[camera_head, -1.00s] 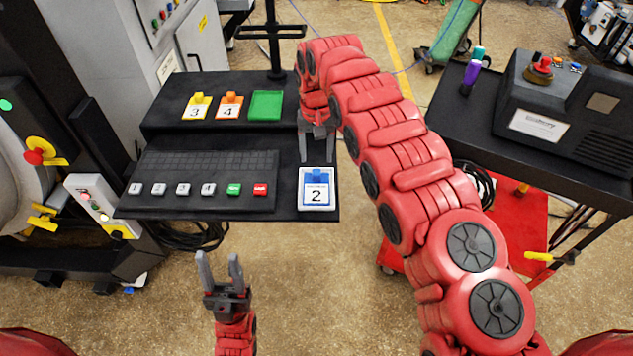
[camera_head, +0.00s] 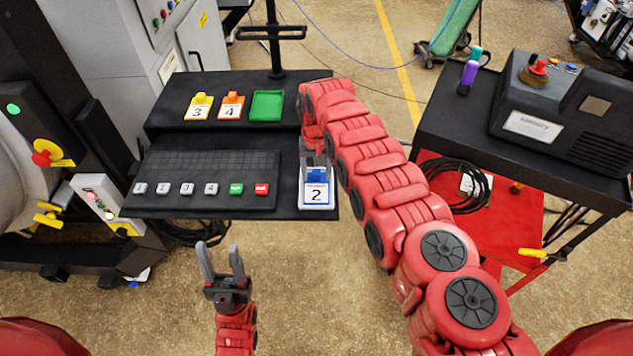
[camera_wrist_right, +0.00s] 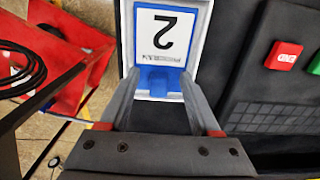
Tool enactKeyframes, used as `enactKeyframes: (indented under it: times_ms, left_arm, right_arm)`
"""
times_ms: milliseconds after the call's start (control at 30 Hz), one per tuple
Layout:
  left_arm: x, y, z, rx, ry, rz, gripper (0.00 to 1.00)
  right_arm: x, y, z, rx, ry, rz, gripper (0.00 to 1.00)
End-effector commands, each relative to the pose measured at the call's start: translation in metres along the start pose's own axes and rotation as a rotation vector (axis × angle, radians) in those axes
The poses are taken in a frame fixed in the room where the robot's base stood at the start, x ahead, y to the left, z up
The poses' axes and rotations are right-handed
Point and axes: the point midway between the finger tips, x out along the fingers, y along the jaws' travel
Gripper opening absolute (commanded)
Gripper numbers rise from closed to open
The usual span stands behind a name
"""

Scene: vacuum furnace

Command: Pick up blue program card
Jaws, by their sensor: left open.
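The blue program card (camera_head: 316,194), marked 2, lies in a white tray at the right end of the lower black console shelf. Its raised blue tab faces my right gripper (camera_head: 316,162). In the right wrist view, the card (camera_wrist_right: 165,35) lies ahead, and the two fingers of my right gripper (camera_wrist_right: 160,85) stand apart on either side of the blue tab. I see a gap between the fingers and the tab, so the gripper is open. My left gripper (camera_head: 220,262) is open and empty, in front of the console over the floor.
A keypad (camera_head: 205,185) lies left of the blue card. A black cart (camera_head: 450,120) stands to the right.

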Motion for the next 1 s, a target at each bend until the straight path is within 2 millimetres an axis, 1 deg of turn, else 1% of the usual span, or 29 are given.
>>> enactKeyframes:
  times_ms: [33, 333, 767, 1000]
  left_arm:
    - [0.0, 0.0, 0.0, 0.0, 0.0, 0.0, 0.5]
    - [0.0, 0.0, 0.0, 0.0, 0.0, 0.0, 0.5]
    - [0.0, 0.0, 0.0, 0.0, 0.0, 0.0, 0.5]
    - [-0.004, 0.0, 0.001, 0.0, 0.0, 0.0, 0.5]
  right_arm:
    - [0.0, 0.0, 0.0, 0.0, 0.0, 0.0, 0.54]
    - [0.0, 0.0, 0.0, 0.001, 0.0, 0.0, 0.0]
    - [-0.001, 0.0, -0.001, 0.001, 0.001, -0.001, 0.0]
    - [-0.01, 0.002, -0.003, 0.002, 0.002, -0.001, 0.0]
